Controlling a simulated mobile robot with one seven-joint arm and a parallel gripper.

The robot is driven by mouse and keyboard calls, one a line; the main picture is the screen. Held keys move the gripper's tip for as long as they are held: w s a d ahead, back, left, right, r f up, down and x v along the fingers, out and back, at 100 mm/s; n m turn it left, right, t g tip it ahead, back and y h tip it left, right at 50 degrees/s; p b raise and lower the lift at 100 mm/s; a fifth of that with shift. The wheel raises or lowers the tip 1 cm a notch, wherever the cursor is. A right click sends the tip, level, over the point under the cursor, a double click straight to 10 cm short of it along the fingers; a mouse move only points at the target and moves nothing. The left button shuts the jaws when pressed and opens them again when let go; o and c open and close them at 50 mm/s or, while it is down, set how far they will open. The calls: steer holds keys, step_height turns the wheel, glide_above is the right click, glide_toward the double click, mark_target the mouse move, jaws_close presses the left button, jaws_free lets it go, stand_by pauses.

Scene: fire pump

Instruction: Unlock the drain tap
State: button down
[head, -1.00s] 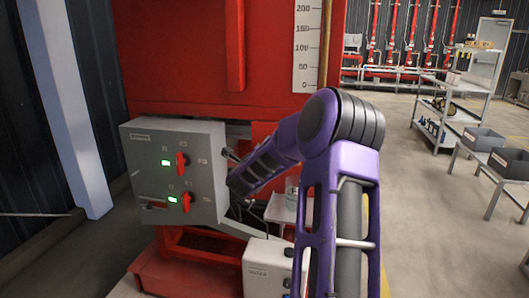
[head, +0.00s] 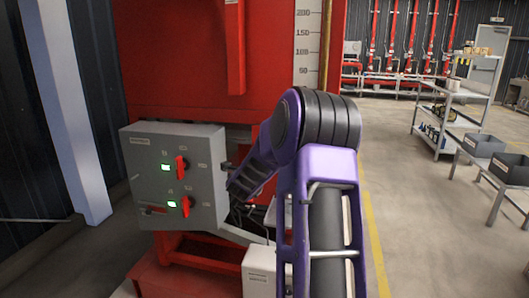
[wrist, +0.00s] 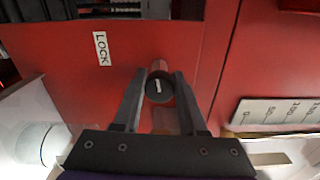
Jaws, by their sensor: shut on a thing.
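In the wrist view, a dark round knob (wrist: 157,88) with a small white bar on its face sits on a reddish stub in front of the red panel (wrist: 195,45). It looks like the lock knob of the drain tap. A white label reading LOCK (wrist: 102,48) is on the panel, up and left of the knob. My gripper (wrist: 159,80) is shut on the knob, with one finger on each side of it. In the head view my own arm hides the gripper and the knob.
A grey control box (head: 175,175) with two red switches and green lights stands left of my arm. A white box (head: 259,270) is low in front. A white level scale (head: 307,45) is on the red tank (head: 170,60). A shelf cart (head: 450,115) and open floor lie right.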

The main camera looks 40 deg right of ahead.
steer(key=shift+c, duration=2.3)
jaws_free()
steer(key=v, duration=1.7)
steer(key=shift+s, duration=0.2)
steer(key=shift+a, duration=0.15)
